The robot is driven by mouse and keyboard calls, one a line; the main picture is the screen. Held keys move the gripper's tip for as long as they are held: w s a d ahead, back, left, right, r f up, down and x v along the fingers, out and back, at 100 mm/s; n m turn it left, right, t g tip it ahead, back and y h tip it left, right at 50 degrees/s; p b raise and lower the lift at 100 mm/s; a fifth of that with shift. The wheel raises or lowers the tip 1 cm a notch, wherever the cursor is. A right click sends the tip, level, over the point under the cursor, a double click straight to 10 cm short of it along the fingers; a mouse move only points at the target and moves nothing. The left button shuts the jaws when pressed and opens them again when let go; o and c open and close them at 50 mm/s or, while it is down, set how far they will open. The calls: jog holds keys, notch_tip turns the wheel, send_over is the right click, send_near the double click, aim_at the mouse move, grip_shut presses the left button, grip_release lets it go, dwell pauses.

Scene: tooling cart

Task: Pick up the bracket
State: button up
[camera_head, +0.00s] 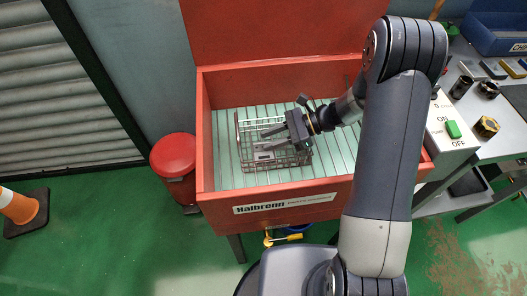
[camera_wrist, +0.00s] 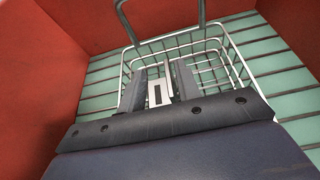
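The bracket (camera_wrist: 159,92) is a small pale piece with a dark slot, lying inside a wire basket (camera_wrist: 128,62). In the head view the bracket (camera_head: 263,155) shows low in the basket (camera_head: 238,133), just beneath my gripper's near finger. My gripper (camera_head: 264,141) reaches into the basket from the right with its two fingers spread apart. In the wrist view my gripper (camera_wrist: 160,70) has one finger on each side of the bracket in the picture. I cannot tell whether either finger touches it. Part of the bracket's near end is hidden.
The basket stands on the slatted floor of a red open-topped washer tank (camera_head: 204,130) with high walls. A red bin (camera_head: 173,155) stands to the left. A control box with a green switch (camera_head: 453,129) and a cart with small parts are to the right.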

aim_at(256, 144)
jog(key=x, duration=0.5)
jog(key=shift+w+f, duration=0.35)
jog(key=shift+f, duration=0.05)
grip_shut()
